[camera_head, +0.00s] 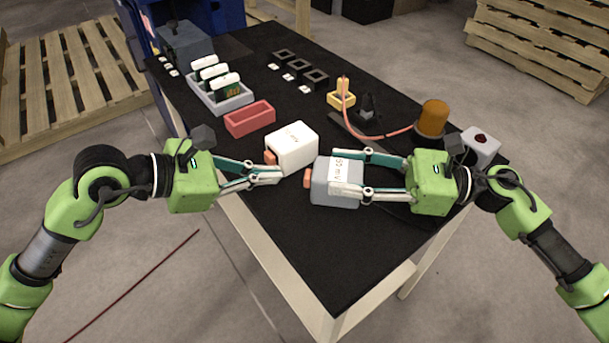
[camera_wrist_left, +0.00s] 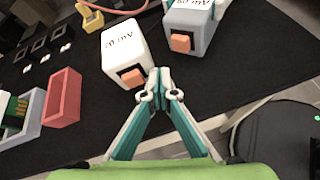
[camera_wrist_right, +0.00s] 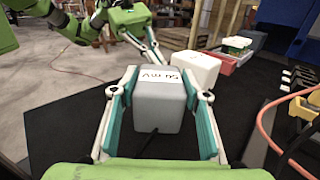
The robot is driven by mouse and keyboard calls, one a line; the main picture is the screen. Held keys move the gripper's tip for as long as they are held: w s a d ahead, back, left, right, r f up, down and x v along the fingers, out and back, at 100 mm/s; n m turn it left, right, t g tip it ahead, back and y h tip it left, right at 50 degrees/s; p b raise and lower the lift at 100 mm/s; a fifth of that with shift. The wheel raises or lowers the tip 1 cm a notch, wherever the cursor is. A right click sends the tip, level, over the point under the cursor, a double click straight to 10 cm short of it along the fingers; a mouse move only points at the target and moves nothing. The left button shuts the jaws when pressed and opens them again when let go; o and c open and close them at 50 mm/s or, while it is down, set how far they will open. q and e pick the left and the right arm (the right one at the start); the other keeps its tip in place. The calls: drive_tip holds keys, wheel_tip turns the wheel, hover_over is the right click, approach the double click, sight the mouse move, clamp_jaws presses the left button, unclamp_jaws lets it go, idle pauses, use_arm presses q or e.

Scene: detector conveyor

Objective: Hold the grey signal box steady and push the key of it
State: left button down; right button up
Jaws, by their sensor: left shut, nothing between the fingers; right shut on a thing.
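The grey signal box (camera_head: 333,184) stands near the table's front edge, with an orange key (camera_head: 307,179) on its left face. My right gripper (camera_head: 350,171) is shut on the grey box, its fingers on two opposite sides; the box fills the gap in the right wrist view (camera_wrist_right: 159,103). The key also shows in the left wrist view (camera_wrist_left: 181,43). My left gripper (camera_head: 279,174) is shut and empty. Its tips are beside the orange key (camera_wrist_left: 133,77) of a white box (camera_wrist_left: 124,50), left of the grey box; I cannot tell whether they touch that key.
A red tray (camera_head: 249,119) and a grey tray (camera_head: 223,103) with white-topped items stand left. An orange beacon (camera_head: 431,118) and a box with a red button (camera_head: 481,146) stand right. A pink cable (camera_head: 362,134) lies between. Open black tabletop (camera_head: 345,258) is in front.

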use_arm(q)
drive_tip(key=shift+w+a, duration=0.15)
drive_tip(key=shift+a, duration=1)
use_arm(e)
drive_tip(key=o, duration=1.4)
drive_tip(key=shift+d, duration=0.1)
